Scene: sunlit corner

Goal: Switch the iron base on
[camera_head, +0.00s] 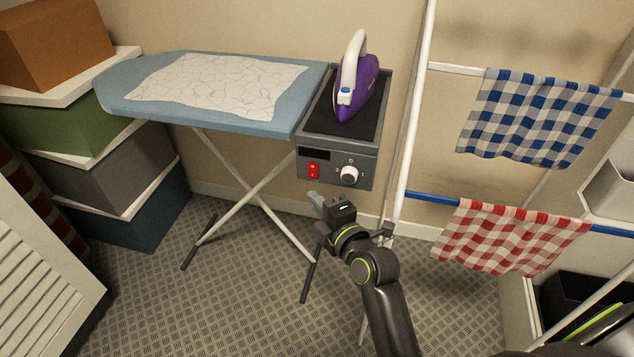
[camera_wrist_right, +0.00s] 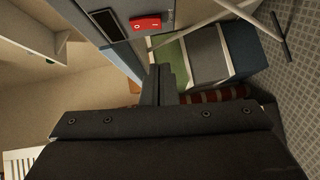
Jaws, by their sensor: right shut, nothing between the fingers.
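The iron base (camera_head: 345,147) is a grey box with a black top at the right end of the ironing board. Its front has a red rocker switch (camera_head: 313,170) at the left, a white knob (camera_head: 349,175) and a small dark display (camera_head: 312,155). A purple and white iron (camera_head: 359,83) rests on top. My right gripper (camera_head: 314,199) is shut and empty, just below the switch and apart from it. In the right wrist view the red switch (camera_wrist_right: 146,23) shows beyond the shut fingertips (camera_wrist_right: 157,72); the knob is not visible there. My left gripper is not in view.
The blue ironing board (camera_head: 120,91) carries a patterned cloth (camera_head: 220,82). A drying rack (camera_head: 405,130) with a blue checked cloth (camera_head: 540,115) and a red checked cloth (camera_head: 505,238) stands close on the right. Stacked boxes (camera_head: 100,180) stand at left.

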